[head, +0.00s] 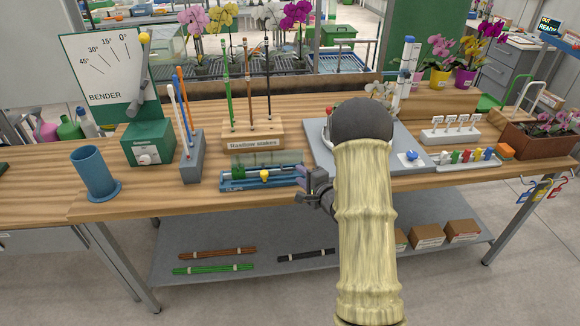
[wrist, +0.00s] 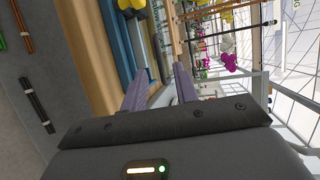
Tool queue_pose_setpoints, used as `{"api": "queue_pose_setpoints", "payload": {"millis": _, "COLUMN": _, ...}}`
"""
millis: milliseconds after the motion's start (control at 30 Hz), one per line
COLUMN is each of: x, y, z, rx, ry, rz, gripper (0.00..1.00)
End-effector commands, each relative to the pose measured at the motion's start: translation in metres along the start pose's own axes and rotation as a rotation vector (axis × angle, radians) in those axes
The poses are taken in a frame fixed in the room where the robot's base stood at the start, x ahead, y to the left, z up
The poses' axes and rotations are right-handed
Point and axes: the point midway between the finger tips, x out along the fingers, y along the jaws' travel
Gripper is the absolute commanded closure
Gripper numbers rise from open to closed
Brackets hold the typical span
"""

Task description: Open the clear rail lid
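A blue rail (head: 236,182) with a yellow knob (head: 264,175) lies on the wooden bench in the head view. A clear, greenish panel, the rail lid (head: 268,158), shows along the rail's back side and seems raised; its exact angle is hard to tell. My gripper (head: 304,184) is just right of the rail's right end, apart from the lid. In the wrist view my gripper (wrist: 159,70) has its two fingers spread with nothing held between them. The blue rail (wrist: 118,42) and yellow knob (wrist: 130,4) show beyond the fingers.
A stake holder (head: 254,135) stands behind the rail, with tall stakes. A grey block with rods (head: 192,160), a green bender box (head: 147,143) and a blue cup (head: 94,174) are to the left. A grey board (head: 318,143) lies right. The front bench strip is clear.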

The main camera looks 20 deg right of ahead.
Motion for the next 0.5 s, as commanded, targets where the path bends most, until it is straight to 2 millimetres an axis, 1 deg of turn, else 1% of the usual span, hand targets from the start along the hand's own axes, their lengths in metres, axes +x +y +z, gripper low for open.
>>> {"api": "queue_pose_setpoints", "payload": {"millis": 33, "x": 0.01, "y": 0.0, "z": 0.001, "rx": -0.002, "ry": -0.004, "rz": 0.0, "gripper": 0.7}}
{"api": "queue_pose_setpoints", "payload": {"millis": 300, "x": 0.055, "y": -0.001, "z": 0.001, "rx": -0.001, "ry": -0.002, "rz": -0.001, "gripper": 0.7}}
{"api": "queue_pose_setpoints", "payload": {"millis": 400, "x": 0.066, "y": 0.0, "z": 0.0, "rx": -0.001, "ry": -0.001, "rz": 0.0, "gripper": 0.7}}
{"api": "queue_pose_setpoints", "payload": {"millis": 500, "x": 0.072, "y": 0.0, "z": 0.001, "rx": -0.001, "ry": -0.001, "rz": 0.0, "gripper": 0.7}}
